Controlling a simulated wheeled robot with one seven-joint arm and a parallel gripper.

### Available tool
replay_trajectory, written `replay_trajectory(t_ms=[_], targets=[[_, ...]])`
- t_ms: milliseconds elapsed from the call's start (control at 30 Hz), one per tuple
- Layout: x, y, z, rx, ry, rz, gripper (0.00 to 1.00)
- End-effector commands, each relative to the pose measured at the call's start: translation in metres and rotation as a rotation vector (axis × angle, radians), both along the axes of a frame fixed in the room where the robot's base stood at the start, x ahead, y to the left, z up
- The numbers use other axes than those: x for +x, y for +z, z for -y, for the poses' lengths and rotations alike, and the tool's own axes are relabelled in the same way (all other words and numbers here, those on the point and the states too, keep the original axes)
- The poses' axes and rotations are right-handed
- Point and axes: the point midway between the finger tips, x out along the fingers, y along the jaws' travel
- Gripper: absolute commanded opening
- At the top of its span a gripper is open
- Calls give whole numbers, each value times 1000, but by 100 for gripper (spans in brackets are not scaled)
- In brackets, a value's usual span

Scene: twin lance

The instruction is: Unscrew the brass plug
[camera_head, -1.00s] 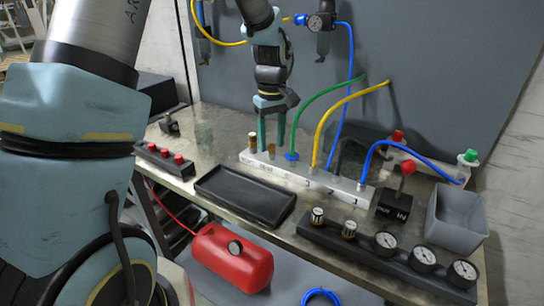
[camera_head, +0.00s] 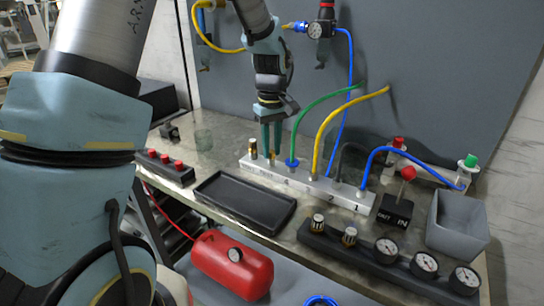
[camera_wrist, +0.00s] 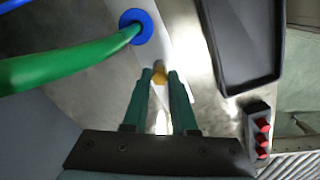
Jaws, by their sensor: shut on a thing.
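My gripper (camera_head: 271,153) points down at the left part of the pale valve block (camera_head: 315,186). In the wrist view, its two green fingers (camera_wrist: 160,74) are shut on a small brass plug (camera_wrist: 159,70). The plug is mostly hidden between the fingertips; I cannot tell whether it has turned. In the head view, another brass fitting (camera_head: 253,149) stands upright on the block's left end, just left of my fingers. A green hose (camera_head: 307,115) with a blue collar (camera_wrist: 136,27) joins the block just right of my gripper.
Yellow (camera_head: 330,120) and blue (camera_head: 388,150) hoses rise from the block farther right. An empty black tray (camera_head: 243,221) lies in front. A gauge panel (camera_head: 400,266) and grey bin (camera_head: 457,246) stand right.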

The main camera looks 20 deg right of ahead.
Motion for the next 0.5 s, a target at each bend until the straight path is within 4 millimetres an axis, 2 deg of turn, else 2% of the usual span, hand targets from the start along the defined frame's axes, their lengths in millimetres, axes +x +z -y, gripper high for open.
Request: replay_trajectory(t_ms=[100,133,267,500], targets=[[0,0,0,0,0,0,0],[0,0,0,0,0,0,27],[0,0,0,0,0,0,41],[0,0,0,0,-3,0,42]])
